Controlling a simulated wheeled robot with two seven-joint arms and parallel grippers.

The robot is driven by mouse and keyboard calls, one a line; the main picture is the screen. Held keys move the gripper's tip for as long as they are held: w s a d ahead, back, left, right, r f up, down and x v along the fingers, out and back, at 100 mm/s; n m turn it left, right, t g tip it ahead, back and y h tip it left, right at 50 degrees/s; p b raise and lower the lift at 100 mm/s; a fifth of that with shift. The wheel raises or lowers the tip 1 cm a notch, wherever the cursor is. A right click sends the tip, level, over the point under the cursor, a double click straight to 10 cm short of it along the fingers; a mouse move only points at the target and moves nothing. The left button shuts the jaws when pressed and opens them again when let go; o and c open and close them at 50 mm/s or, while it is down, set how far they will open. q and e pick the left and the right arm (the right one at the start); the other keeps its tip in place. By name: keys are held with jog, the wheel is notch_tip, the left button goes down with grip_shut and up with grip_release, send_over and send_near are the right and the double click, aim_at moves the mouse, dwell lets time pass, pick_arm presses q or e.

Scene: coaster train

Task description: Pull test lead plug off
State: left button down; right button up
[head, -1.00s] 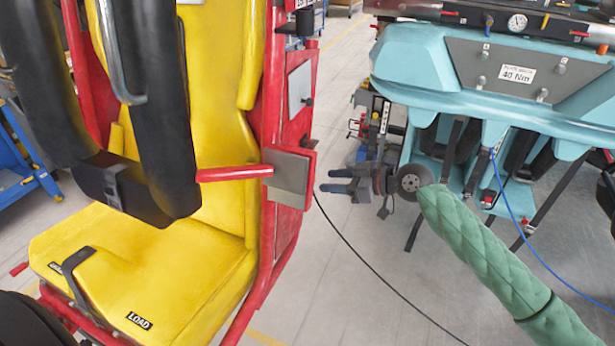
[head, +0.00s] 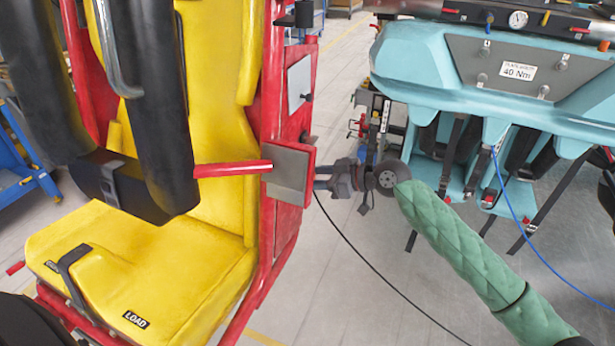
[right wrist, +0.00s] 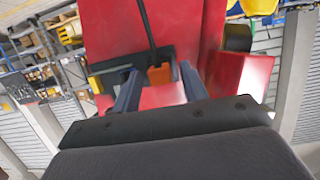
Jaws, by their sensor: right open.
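A small orange block (right wrist: 158,75), apparently the test lead plug, sits against a red surface in the right wrist view, with a dark cable (right wrist: 147,25) running from it. My right gripper (head: 321,178) is open, its two fingers on either side of the orange block with gaps visible. In the head view its fingertips are partly hidden behind the red panel (head: 309,175) of the yellow-seated car (head: 210,255). The plug is hidden there; a black cable (head: 370,263) runs from behind that panel to the floor. My left gripper is not in view.
A teal car (head: 410,75) with a 40 Nm plate stands at the right. A blue cable (head: 525,230) hangs from it. A red bar (head: 230,169) and a grey plate (head: 288,168) are near my right gripper. The floor between the cars is open.

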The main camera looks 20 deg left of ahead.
grip_shut()
jog(key=shift+d, duration=0.2)
dwell(0.3)
jog(key=shift+d, duration=0.3)
jog(key=shift+d+b, duration=0.2)
jog(key=shift+b, duration=0.2)
jog(key=shift+d+b, duration=0.75)
jog(key=shift+d, duration=1.1)
jog(key=shift+s, duration=0.1)
